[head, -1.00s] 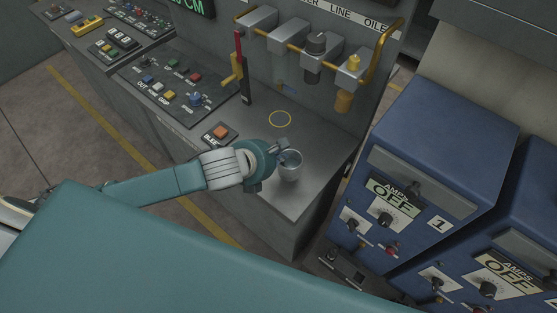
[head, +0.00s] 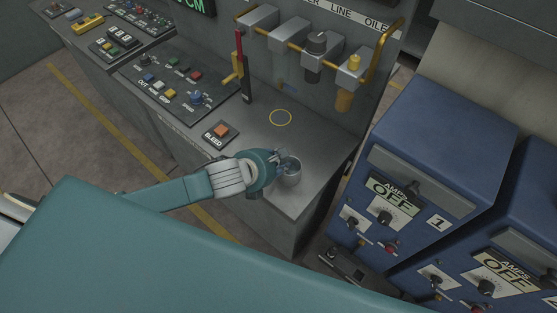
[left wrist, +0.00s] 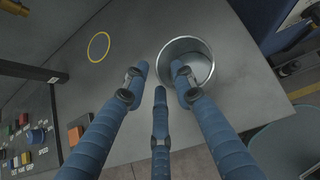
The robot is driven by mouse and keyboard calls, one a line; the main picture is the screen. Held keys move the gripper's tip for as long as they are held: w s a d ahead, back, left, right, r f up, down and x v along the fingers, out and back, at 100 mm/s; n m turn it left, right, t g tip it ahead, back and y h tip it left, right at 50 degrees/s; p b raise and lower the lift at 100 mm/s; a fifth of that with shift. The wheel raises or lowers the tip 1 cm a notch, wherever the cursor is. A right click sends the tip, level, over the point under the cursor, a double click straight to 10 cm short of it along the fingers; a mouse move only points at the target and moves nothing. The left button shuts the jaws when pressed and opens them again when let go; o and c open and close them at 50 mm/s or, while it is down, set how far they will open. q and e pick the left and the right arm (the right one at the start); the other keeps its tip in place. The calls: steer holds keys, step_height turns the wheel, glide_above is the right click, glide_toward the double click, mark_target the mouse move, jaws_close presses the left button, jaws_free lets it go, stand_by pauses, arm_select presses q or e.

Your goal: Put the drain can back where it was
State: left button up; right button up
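The drain can (head: 291,175) is a small grey metal cup, upright at the bench's front right corner; it also shows in the left wrist view (left wrist: 200,47), open end facing the camera. My left gripper (head: 284,161) is at the can's left and far side. In the left wrist view its three blue fingers (left wrist: 159,78) are spread; the right one overlaps the can's rim and the other two are left of it. I cannot tell whether any finger touches it. A yellow ring (head: 280,109) marks an empty spot behind the can. My right gripper is out of view.
The BLEED button box (head: 221,131) and a button panel lie left of the ring. Oiler valves (head: 347,72) hang at the back. Blue AMPS cabinets (head: 430,150) stand right, beyond the bench edge. Bench around the ring is clear.

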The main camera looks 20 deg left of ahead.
arm_select(q)
steer(key=shift+r, duration=0.15)
steer(key=b+v, duration=0.3)
steer(key=v, duration=0.9)
